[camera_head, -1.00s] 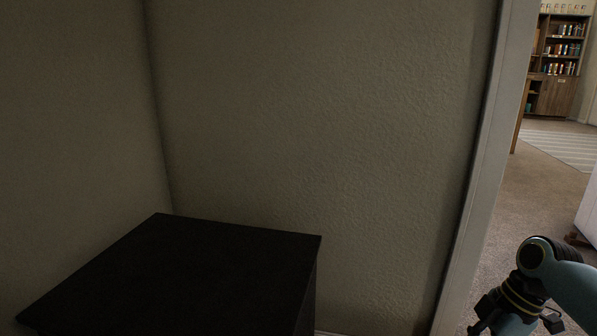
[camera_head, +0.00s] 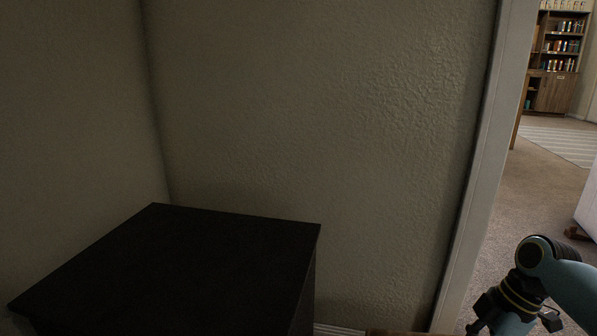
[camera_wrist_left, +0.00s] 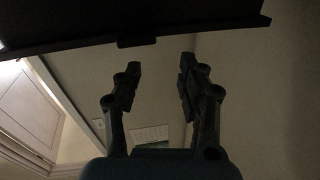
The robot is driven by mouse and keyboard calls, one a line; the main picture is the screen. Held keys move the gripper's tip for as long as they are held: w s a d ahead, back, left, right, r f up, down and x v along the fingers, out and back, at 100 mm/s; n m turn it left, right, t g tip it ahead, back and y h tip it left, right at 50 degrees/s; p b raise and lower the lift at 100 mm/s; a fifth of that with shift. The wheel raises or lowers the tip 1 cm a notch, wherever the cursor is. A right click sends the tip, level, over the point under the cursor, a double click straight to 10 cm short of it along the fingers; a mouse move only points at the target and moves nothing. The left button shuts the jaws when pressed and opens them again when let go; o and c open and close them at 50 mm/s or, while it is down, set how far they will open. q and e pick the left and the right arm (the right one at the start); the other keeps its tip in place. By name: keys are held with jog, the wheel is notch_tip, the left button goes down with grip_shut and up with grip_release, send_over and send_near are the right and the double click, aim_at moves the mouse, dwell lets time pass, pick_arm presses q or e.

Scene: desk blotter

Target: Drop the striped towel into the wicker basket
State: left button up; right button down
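Neither the striped towel nor the wicker basket can be made out in these views. My left gripper (camera_wrist_left: 160,80) shows in the left wrist view, with its two dark fingers apart and nothing between them. It is below a dark overhanging edge. My left arm does not show in the head view. My right arm comes in at the lower right of the head view, and its wrist runs off the bottom edge, so the right gripper's fingers are out of sight.
A black-topped cabinet (camera_head: 185,265) stands in the corner at lower left, close to the textured wall (camera_head: 320,120). A doorway at right opens onto carpet, a striped rug (camera_head: 560,143) and a bookcase (camera_head: 556,65). A dark edge (camera_wrist_left: 130,35) crosses above my left gripper.

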pick_arm(q)
jog(key=shift+r, duration=0.15)
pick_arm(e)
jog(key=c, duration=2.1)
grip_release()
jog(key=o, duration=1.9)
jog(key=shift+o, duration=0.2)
pick_arm(q)
notch_tip(320, 180, up, 7)
jog(key=p, duration=0.5)
jog(key=shift+w+r+t, duration=0.2)
jog(key=shift+w+t, duration=0.2)
jog(key=shift+w, duration=0.05)
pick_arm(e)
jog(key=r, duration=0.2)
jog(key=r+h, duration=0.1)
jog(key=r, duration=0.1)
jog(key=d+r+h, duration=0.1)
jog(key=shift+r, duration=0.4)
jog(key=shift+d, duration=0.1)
